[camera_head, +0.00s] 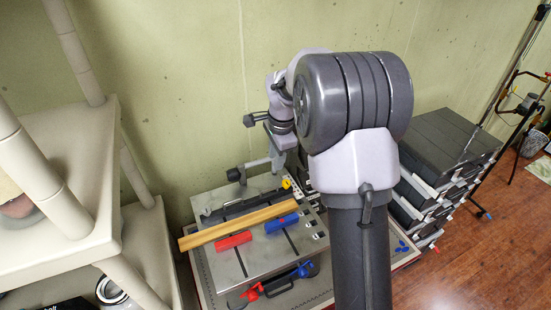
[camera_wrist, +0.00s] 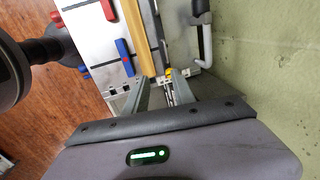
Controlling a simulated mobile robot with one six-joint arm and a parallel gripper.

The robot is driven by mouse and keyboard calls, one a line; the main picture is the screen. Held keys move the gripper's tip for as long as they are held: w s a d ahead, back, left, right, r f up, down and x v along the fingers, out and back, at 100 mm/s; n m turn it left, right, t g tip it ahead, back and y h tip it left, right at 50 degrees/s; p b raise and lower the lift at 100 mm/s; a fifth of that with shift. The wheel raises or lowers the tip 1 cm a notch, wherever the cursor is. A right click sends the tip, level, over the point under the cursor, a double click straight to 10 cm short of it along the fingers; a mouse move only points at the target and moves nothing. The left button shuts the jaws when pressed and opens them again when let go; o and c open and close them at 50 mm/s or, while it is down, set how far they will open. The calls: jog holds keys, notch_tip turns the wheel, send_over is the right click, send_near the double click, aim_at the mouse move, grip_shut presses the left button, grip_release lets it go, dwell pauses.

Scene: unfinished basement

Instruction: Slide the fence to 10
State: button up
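A metal work table (camera_head: 222,266) stands against the wall. A long wooden strip (camera_head: 240,225) lies across it, with a dark bar (camera_head: 243,203) along its wall side; which of these is the fence I cannot tell. The strip also shows in the wrist view (camera_wrist: 138,36). A small yellow part (camera_head: 287,184) sits near the bar's right end, and in the wrist view (camera_wrist: 169,72) it is just beyond my fingertips. My gripper (camera_wrist: 165,86) is open, its fingers either side of a narrow metal piece by the table's edge. Contact cannot be told. No number 10 is readable.
A red block (camera_head: 233,240) and a blue block (camera_head: 282,222) lie on the table. A grey handle (camera_wrist: 203,40) rises beside the bar. A beige shelf (camera_head: 75,215) stands left; stacked dark cases (camera_head: 450,150) stand right. Wooden floor (camera_head: 490,245) is open at right.

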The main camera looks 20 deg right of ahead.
jog(key=shift+s+r+p, duration=0.2)
jog(key=shift+r+p, duration=0.15)
jog(key=shift+r, duration=0.6)
jog(key=s+r+p, duration=0.1)
jog(key=s+r, duration=0.2)
jog(key=r, duration=1.4)
jog(key=shift+s+p, duration=0.2)
jog(key=shift+p, duration=0.2)
